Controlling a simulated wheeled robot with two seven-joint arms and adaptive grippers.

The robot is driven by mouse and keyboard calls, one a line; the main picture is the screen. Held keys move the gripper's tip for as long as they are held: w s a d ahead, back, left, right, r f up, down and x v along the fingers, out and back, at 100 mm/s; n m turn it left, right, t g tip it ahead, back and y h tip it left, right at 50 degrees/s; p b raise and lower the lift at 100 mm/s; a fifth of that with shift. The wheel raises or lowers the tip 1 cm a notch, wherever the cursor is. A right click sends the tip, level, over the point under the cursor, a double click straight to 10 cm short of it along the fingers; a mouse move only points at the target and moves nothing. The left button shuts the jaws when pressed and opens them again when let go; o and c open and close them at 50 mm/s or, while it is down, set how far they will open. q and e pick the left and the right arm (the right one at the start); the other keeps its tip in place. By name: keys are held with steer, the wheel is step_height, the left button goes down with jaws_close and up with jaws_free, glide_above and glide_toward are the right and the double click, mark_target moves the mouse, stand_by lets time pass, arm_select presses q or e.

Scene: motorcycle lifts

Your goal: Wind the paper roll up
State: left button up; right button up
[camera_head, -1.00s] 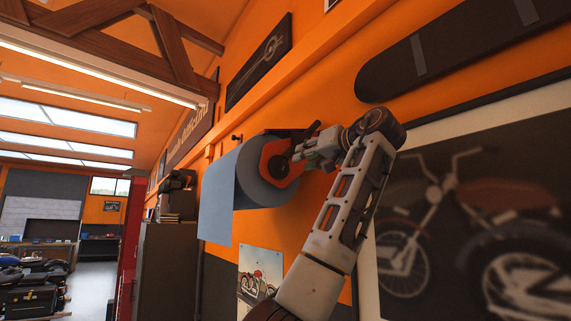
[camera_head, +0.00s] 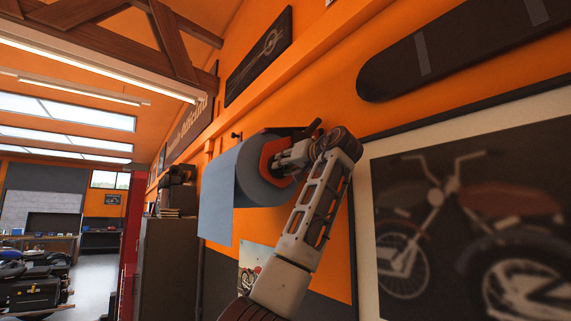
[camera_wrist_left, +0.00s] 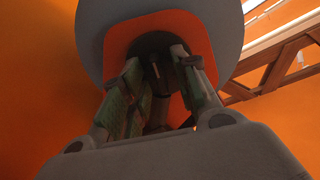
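The paper roll (camera_head: 262,191) is blue-grey and hangs on the orange wall, with a loose sheet (camera_head: 215,207) hanging straight down from it. An orange plate (camera_head: 270,151) covers the near end of the roll; in the left wrist view the plate (camera_wrist_left: 118,45) shows a dark centre part (camera_wrist_left: 155,45). My left gripper (camera_head: 283,158) is at this end of the roll. In the left wrist view its fingers (camera_wrist_left: 157,62) stand apart, one on each side of the dark centre part. Whether they press on it is unclear. My right gripper is not in view.
A dark bracket (camera_head: 304,130) sticks out above the roll's near end. A framed motorcycle picture (camera_head: 460,220) is on the wall at right. A small poster (camera_head: 254,265) lies below the roll, partly behind my left arm. A dark cabinet (camera_head: 168,255) stands left of the sheet.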

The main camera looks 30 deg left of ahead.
arm_select(q)
steer(key=shift+c, duration=0.3)
jaws_close()
steer(key=shift+s, duration=0.1)
